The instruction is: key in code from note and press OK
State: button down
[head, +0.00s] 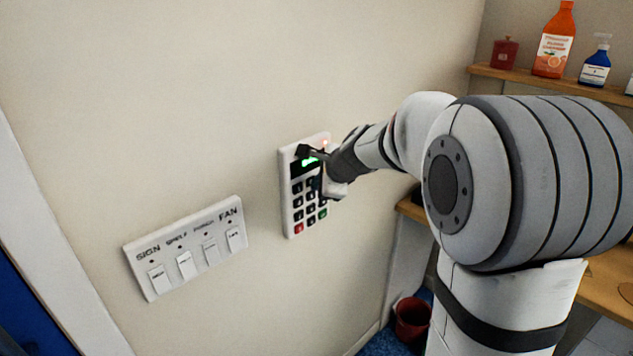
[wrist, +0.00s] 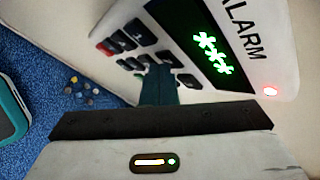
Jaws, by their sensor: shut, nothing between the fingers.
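The white alarm keypad (head: 287,205) is mounted on the wall, with dark keys, a red key at its lower left and a green key at its lower right. In the wrist view the keypad (wrist: 225,15) shows green asterisks on its dark display (wrist: 212,52), the word ALARM and a lit red light. My gripper (head: 318,183) is shut and empty in front of the keys, and partly hides them. In the wrist view its fingertips (wrist: 158,72) are close against the keys. I cannot tell whether they touch one. No note with a code is in view.
A white panel of labelled switches (head: 188,250) is on the wall left of the keypad. Wooden shelves (head: 510,76) with bottles and a red tin are at the right. A dark red bin (head: 412,322) stands on the blue floor.

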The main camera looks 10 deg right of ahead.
jog(key=shift+s+d+b, duration=0.35)
jog(key=shift+s+d, duration=0.1)
jog(key=shift+s, duration=0.2)
jog(key=s+d+b, duration=0.1)
jog(key=s, duration=0.1)
jog(key=s+d+b, duration=0.1)
jog(key=s+d, duration=0.1)
dwell(0.5)
dwell(2.3)
